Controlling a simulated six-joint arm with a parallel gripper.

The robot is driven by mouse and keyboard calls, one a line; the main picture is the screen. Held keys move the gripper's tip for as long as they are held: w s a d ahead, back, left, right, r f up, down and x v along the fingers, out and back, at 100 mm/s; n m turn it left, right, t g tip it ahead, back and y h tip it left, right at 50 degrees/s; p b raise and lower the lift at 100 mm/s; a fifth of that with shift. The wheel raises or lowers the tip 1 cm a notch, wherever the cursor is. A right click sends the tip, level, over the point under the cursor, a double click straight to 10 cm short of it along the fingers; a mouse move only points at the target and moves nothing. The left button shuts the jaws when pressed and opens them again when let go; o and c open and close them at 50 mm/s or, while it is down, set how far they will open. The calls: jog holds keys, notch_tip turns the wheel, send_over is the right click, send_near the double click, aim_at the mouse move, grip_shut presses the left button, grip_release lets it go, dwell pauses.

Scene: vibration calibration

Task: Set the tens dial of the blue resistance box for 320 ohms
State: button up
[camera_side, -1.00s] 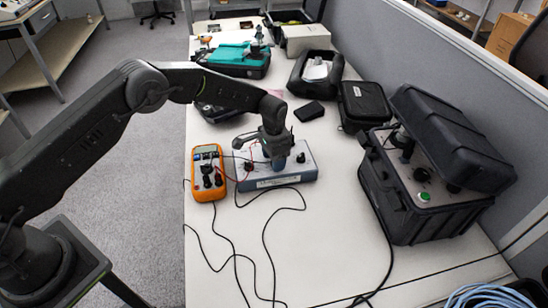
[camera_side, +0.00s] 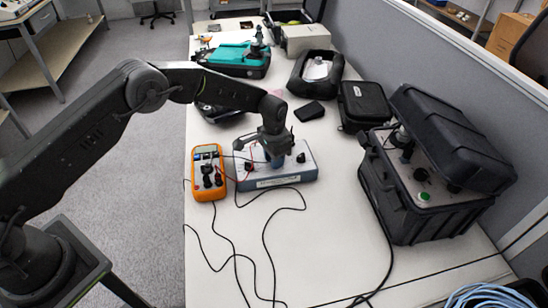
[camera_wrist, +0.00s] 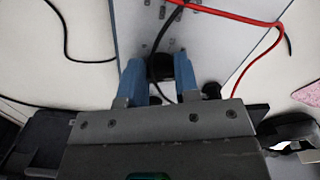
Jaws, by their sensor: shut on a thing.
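The blue-grey resistance box (camera_side: 285,181) stands on the white bench, with a pale top panel (camera_wrist: 205,45) in the wrist view. My gripper (camera_side: 276,163) points down over the middle of the box. In the wrist view its blue fingers (camera_wrist: 160,75) are shut on a black dial knob (camera_wrist: 160,66). The fingers and wrist hide most of this knob in the side view. Another black knob (camera_side: 301,158) shows on the right part of the panel. The dial markings are too small to read, so I cannot tell the setting.
An orange multimeter (camera_side: 208,174) lies just left of the box. A red lead (camera_wrist: 240,20) and black leads cross the panel and bench. A large black case (camera_side: 425,215) stands open to the right. The bench in front holds only loose leads.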

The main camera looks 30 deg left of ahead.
jog(key=n, duration=0.5)
jog(key=shift+d+n, duration=0.1)
jog(key=shift+n, duration=0.3)
jog(key=n, duration=0.5)
jog(key=shift+w+d, duration=0.1)
dwell(0.3)
jog(key=o, duration=0.9)
jog(key=shift+r, duration=0.1)
notch_tip(320, 180, up, 14)
dwell(0.3)
